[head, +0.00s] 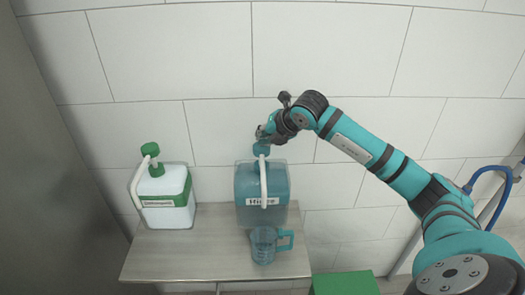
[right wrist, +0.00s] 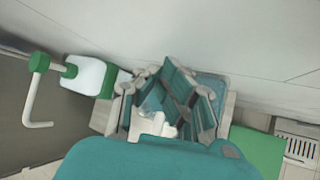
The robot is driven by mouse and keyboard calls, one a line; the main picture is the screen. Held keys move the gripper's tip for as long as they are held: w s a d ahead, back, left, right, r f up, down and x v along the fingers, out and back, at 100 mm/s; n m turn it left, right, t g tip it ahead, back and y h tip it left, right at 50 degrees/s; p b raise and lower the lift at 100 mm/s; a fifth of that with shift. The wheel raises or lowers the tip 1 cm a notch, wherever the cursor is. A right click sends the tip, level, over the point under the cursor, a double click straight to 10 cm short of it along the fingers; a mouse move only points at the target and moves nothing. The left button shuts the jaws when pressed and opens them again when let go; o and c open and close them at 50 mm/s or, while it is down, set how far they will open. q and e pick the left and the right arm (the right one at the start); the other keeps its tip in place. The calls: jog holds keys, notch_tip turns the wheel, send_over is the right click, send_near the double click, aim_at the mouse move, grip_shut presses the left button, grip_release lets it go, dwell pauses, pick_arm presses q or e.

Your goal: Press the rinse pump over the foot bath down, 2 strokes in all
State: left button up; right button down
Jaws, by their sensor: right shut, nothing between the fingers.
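The rinse pump is a teal canister (head: 262,185) with a white label and a white spout, standing on a shelf against the wall. Its teal pump head (head: 261,149) is on top. My right gripper (head: 264,136) is shut and empty, right at the top of the pump head; I cannot tell if it touches. In the right wrist view my gripper fingers (right wrist: 172,110) hide the pump head, and part of the canister (right wrist: 213,85) shows behind them. A clear teal jug (head: 264,246) stands in front of the canister, below the spout. My left gripper is not in view.
A white and green canister (head: 165,203) with a green pump head (head: 151,152) stands to the left on the same shelf (head: 190,262). A green box-like thing (head: 345,284) is low at the right, and a vent (right wrist: 298,148) is beside it. A blue hose hangs at the far right.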

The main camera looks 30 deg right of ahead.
jog(key=shift+r+p, duration=1.35)
jog(key=shift+r, duration=1.7)
